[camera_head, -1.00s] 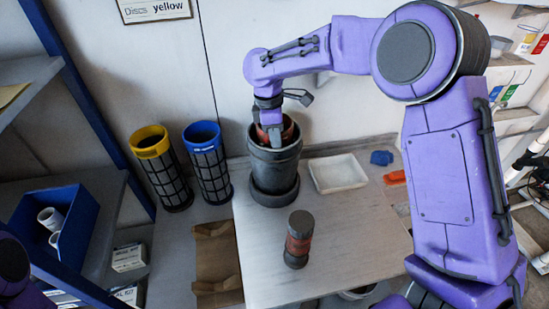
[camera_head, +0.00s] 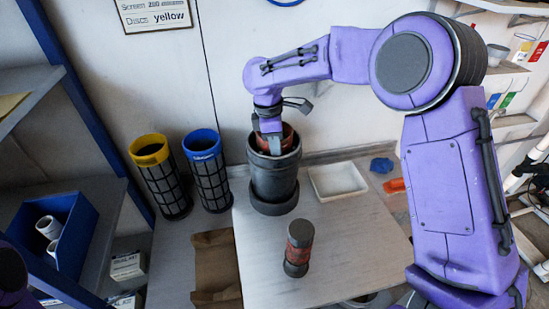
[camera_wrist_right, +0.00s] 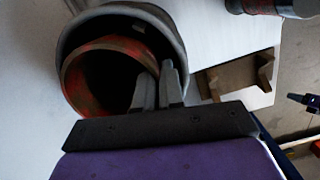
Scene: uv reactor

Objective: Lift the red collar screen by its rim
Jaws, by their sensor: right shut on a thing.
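The red collar screen (camera_head: 287,133) sits inside a dark grey cylindrical housing (camera_head: 274,178), with its red rim showing at the top. In the right wrist view the red collar (camera_wrist_right: 88,68) lies inside the housing's wider grey rim (camera_wrist_right: 165,28). My right gripper (camera_head: 274,146) reaches down into the housing's mouth. In the right wrist view its two fingers (camera_wrist_right: 157,85) are close together at the collar's edge, shut on the rim. The screen's lower part is hidden in the housing. My left gripper is not in view; only a bit of purple arm shows at the lower left.
A yellow-rimmed screen (camera_head: 165,182) and a blue-rimmed screen (camera_head: 208,175) stand left of the housing. A small dark and red cylinder (camera_head: 298,246) stands in front on the board. A white tray (camera_head: 338,180), a blue cloth (camera_head: 382,165) and a blue bin (camera_head: 66,236) are also in view.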

